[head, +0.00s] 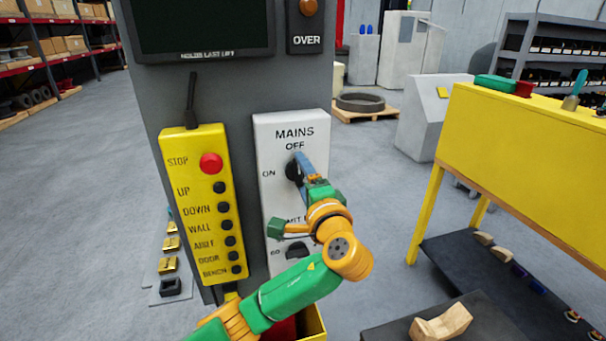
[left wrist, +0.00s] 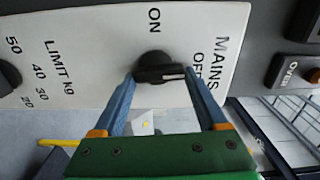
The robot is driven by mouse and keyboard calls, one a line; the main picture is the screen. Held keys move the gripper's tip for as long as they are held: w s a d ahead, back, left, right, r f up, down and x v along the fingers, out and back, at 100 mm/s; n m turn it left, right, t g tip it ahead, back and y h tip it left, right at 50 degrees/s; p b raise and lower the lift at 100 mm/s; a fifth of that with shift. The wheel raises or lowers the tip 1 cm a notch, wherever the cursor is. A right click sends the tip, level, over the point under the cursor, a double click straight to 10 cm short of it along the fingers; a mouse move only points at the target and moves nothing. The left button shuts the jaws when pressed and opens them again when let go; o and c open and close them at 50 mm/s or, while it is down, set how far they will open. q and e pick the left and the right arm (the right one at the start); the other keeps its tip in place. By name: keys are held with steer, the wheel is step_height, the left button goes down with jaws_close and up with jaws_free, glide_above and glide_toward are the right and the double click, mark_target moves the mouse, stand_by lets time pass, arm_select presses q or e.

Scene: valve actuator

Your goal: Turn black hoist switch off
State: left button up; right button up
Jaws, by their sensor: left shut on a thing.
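The black hoist switch (head: 293,171) is a rotary knob on the white MAINS panel (head: 268,140), with OFF printed above it and ON to its left. In the left wrist view the switch (left wrist: 158,67) lies with its white-marked end towards the OFF label. My left gripper (head: 299,163) is at the switch, partly covering it in the head view. In the left wrist view its blue fingers (left wrist: 158,74) are shut on the switch, one at each end of the handle. My right gripper is not in view.
A LIMIT kg knob (head: 297,250) sits lower on the same panel. A yellow pendant (head: 203,205) with a red STOP button hangs to the left. A dark screen (head: 203,25) is above.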

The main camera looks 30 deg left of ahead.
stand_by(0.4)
arm_select(q)
steer(key=o, duration=1.3)
steer(key=shift+s+d+f, duration=0.1)
steer(key=shift+d, duration=0.15)
steer(key=b+v, duration=0.3)
steer(key=v, duration=0.3)
steer(key=shift+s+d, duration=0.2)
steer(key=shift+d, duration=0.05)
steer(key=shift+a, duration=0.15)
